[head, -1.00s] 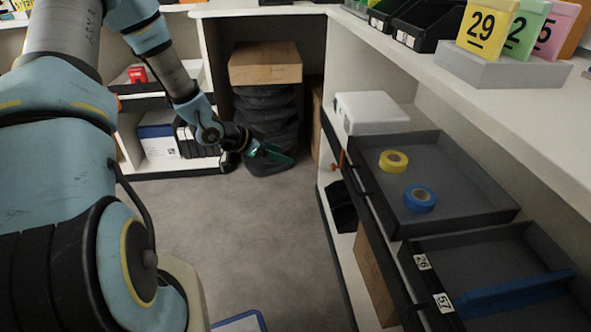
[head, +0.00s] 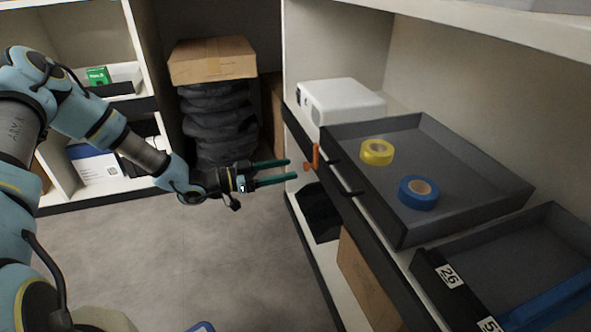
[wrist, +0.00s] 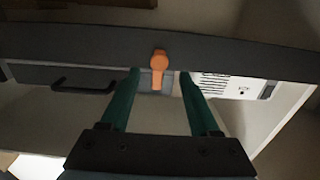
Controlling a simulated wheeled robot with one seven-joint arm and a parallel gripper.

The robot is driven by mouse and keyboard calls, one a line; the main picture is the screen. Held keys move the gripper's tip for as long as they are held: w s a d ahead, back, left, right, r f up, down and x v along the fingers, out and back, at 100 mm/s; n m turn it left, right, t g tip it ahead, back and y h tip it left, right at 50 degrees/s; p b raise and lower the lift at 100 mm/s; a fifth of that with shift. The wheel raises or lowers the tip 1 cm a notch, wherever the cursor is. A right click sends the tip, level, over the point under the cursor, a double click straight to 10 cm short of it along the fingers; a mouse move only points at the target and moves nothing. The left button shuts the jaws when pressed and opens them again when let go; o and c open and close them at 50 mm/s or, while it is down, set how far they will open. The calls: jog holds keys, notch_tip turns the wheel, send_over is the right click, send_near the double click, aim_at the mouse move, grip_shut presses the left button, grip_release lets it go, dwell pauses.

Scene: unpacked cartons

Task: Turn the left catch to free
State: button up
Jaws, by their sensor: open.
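The orange catch (head: 315,157) sits on the dark front rail of the right-hand shelf, near the rail's far end. In the wrist view the catch (wrist: 159,68) has a round head with a short lever pointing down in the picture. My gripper (head: 288,171) is open, its two green fingers pointing at the catch with a small gap before it. In the wrist view my gripper (wrist: 160,85) has a finger on either side of the catch's lever in the picture. I cannot tell whether they reach it in depth.
A dark tray (head: 388,218) holds a yellow tape roll (head: 377,151) and a blue tape roll (head: 418,193). A white box (head: 340,100) stands behind the catch. A cardboard box (head: 213,60) tops a dark stack.

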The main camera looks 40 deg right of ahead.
aim_at(304, 166)
jog(key=shift+x, duration=1.95)
jog(key=shift+c, duration=0.4)
grip_shut()
